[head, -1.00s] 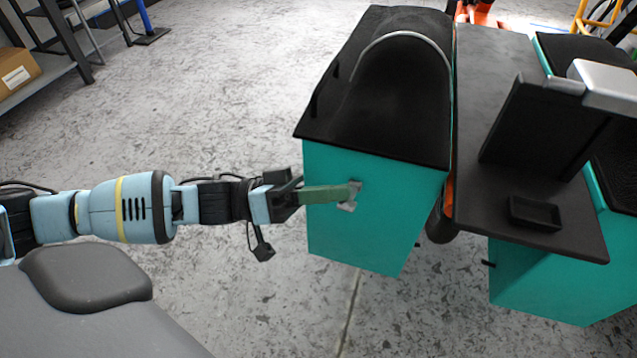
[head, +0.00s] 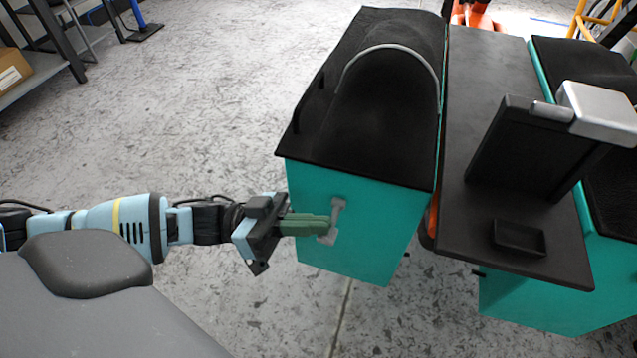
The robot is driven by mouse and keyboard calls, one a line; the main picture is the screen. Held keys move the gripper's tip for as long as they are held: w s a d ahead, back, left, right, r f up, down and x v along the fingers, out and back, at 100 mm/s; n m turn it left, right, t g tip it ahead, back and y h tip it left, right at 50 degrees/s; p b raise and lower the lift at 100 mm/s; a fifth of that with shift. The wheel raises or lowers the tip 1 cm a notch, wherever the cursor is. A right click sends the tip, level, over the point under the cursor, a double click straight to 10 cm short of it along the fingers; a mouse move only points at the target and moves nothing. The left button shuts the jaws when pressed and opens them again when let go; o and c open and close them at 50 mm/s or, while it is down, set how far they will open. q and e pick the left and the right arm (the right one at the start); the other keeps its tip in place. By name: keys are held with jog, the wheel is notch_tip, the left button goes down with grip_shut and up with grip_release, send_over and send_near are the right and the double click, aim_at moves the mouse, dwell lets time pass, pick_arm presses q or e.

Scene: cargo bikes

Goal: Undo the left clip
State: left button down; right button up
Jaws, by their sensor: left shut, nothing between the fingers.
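The left clip (head: 336,212) is a small grey latch on the front face of the left teal box (head: 375,225). Its upper end tilts to the right and its lower end is a wider grey piece. My left gripper (head: 328,225) comes in from the left with its green fingers shut and empty. The fingertips are at the clip's left side, between its two ends; I cannot tell whether they touch it. They hide part of the clip. The box's black lid (head: 350,150) is down. My right gripper is not in view.
A dark rack plate (head: 490,130) with a small tray (head: 519,238) and an upright black panel (head: 530,150) stands right of the box. A second teal box (head: 540,305) is at the right. The floor on the left is clear up to a shelf.

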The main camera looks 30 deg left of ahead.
pick_arm(q)
notch_tip(320, 180, down, 2)
jog(key=m, duration=0.1)
jog(key=m+g, duration=0.1)
jog(key=m, duration=0.1)
jog(key=m+g, duration=0.1)
jog(key=m, duration=0.1)
jog(key=shift+s+f+h, duration=0.1)
jog(key=shift+f+h, duration=0.15)
jog(key=shift+h, duration=0.05)
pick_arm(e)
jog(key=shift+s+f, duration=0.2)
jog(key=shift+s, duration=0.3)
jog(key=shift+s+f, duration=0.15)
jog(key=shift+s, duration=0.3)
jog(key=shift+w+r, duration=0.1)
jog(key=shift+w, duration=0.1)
pick_arm(q)
jog(key=shift+f, duration=0.1)
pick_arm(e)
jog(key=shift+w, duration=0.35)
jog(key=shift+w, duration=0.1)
pick_arm(q)
jog(key=shift+a, duration=0.1)
